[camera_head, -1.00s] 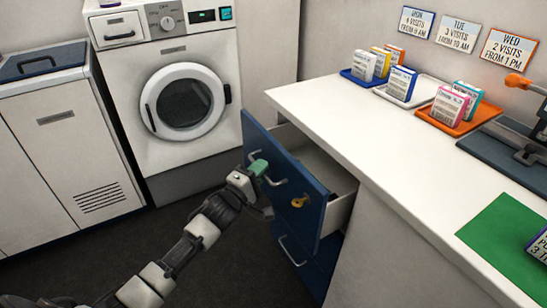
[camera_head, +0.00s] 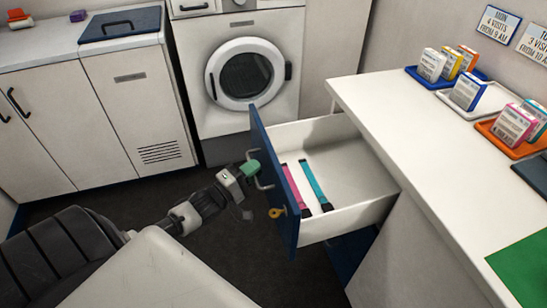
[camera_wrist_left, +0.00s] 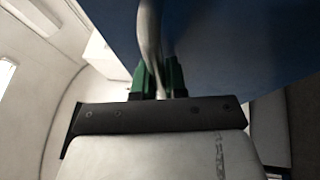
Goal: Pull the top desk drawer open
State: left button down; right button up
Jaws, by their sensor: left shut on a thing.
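The top desk drawer (camera_head: 345,215) stands pulled well out from the white desk (camera_head: 420,130). Its blue front (camera_head: 278,185) faces left, with a metal handle (camera_head: 263,184) and a brass key (camera_head: 277,212) in it. My left gripper (camera_head: 251,168), with green fingers, is shut on the handle. The left wrist view shows the green fingers (camera_wrist_left: 158,80) around the metal bar against the blue front. Inside the drawer lie a pink strip (camera_head: 297,188) and a teal strip (camera_head: 316,185), both with dark ends. My right gripper is not in view.
A white washing machine (camera_head: 245,110) stands behind the drawer, and white cabinets (camera_head: 90,110) stand at the left. On the desk are blue, white and orange trays (camera_head: 508,143) with small boxes and a green mat (camera_head: 525,270). Dark floor (camera_head: 235,245) lies left of the drawer.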

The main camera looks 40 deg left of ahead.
pick_arm(q)
jog(key=shift+s+a+p, duration=0.3)
jog(key=shift+s+a, duration=0.6)
jog(key=shift+s, duration=0.25)
jog(key=shift+s+a+p, duration=0.3)
jog(key=shift+s+a, duration=0.55)
jog(key=shift+s, duration=0.3)
jog(key=c, duration=1.2)
grip_release()
jog(key=shift+o, duration=0.2)
jog(key=v, duration=1)
jog(key=shift+s, duration=0.35)
jog(key=shift+a+f, duration=0.1)
